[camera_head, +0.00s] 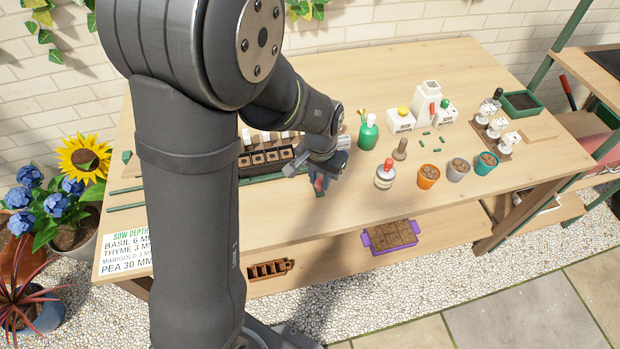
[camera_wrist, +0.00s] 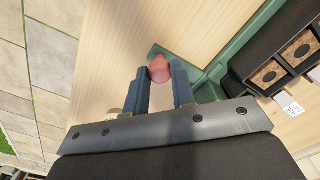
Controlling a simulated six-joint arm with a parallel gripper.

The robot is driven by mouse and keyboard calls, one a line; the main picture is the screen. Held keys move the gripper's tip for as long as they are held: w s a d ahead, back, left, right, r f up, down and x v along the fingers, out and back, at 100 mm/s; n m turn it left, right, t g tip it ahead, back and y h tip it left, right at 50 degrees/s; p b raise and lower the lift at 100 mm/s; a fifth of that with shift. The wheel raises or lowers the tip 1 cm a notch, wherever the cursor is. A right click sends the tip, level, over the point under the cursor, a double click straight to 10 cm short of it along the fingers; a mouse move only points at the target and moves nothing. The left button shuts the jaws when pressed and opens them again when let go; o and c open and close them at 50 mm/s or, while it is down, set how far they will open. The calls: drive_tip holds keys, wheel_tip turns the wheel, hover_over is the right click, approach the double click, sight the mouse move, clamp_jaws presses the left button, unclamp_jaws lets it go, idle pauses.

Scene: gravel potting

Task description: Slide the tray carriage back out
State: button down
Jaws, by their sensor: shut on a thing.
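The tray carriage is a dark tray (camera_head: 262,169) with soil-filled square cells, partly hidden behind my arm in the head view. Its dark edge and some cells also show at the right of the wrist view (camera_wrist: 284,88). Next to it is a green rail or frame (camera_wrist: 214,82). A red rounded knob (camera_wrist: 159,69) stands at the corner of the green part. My gripper (camera_wrist: 161,84) has its two blue-grey fingers on either side of the knob and is shut on it. In the head view my gripper (camera_head: 320,180) is at the tray's right end.
Green rails (camera_head: 126,208) lie at the left of the wooden bench. Right of my gripper stand a red-topped bottle (camera_head: 385,174), a green bottle (camera_head: 368,132), and an orange pot (camera_head: 428,177). A purple tray (camera_head: 366,241) sits below. The bench's front strip is mostly clear.

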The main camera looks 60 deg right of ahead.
drive_tip(key=shift+d, duration=0.1)
drive_tip(key=c, duration=1.2)
unclamp_jaws()
wheel_tip(320, 180, up, 18)
drive_tip(key=shift+f, duration=0.25)
drive_tip(key=shift+f, duration=0.1)
wheel_tip(320, 180, down, 17)
drive_tip(key=shift+f, duration=0.15)
idle(0.4)
